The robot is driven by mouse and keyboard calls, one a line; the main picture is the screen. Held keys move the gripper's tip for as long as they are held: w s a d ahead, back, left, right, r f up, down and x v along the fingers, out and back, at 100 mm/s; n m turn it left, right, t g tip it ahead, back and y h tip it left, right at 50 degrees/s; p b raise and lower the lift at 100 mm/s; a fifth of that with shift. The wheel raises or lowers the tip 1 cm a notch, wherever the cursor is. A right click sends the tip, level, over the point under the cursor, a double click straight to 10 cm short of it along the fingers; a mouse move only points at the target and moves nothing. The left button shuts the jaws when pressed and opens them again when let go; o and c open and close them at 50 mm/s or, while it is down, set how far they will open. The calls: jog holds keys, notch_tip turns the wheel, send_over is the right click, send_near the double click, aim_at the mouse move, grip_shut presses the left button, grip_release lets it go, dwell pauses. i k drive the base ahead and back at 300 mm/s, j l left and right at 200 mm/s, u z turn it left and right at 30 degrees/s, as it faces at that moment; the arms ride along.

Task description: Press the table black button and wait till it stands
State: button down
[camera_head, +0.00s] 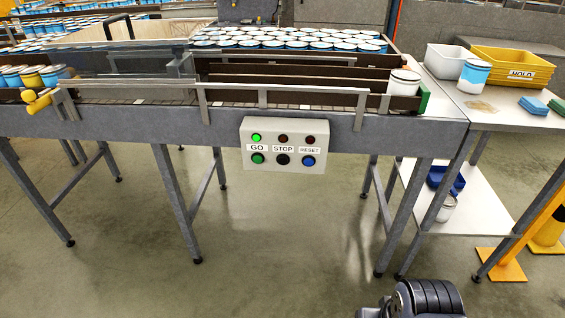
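The black button (282,159) is under the STOP label on a light grey control box (284,169) fixed to the front of the conveyor table (225,122). A green button (257,159) under GO is to its left and a blue button (308,161) under RESET to its right. Of the small lamps above the labels, the green one (256,137) is lit; the two dark red ones look unlit. Nothing touches the box. A dark ribbed part of my arm shows at the bottom right edge, well below the box. My gripper's fingers are not visible.
A white tin (404,83) stands at the conveyor's right end. The side table (490,113) at right holds a yellow HOLD crate (514,80), a white bin and a blue-labelled tin (474,77). Yellow posts stand far right. The floor (285,225) before the box is clear.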

aim_at(282, 160)
jog(key=i+j+u, duration=0.2)
jog(key=j, duration=0.15)
jog(key=i+j+u, duration=0.15)
jog(key=j, duration=0.2)
jog(key=i+j+u, duration=0.2)
jog(key=k+j, duration=0.05)
jog(key=j, duration=0.1)
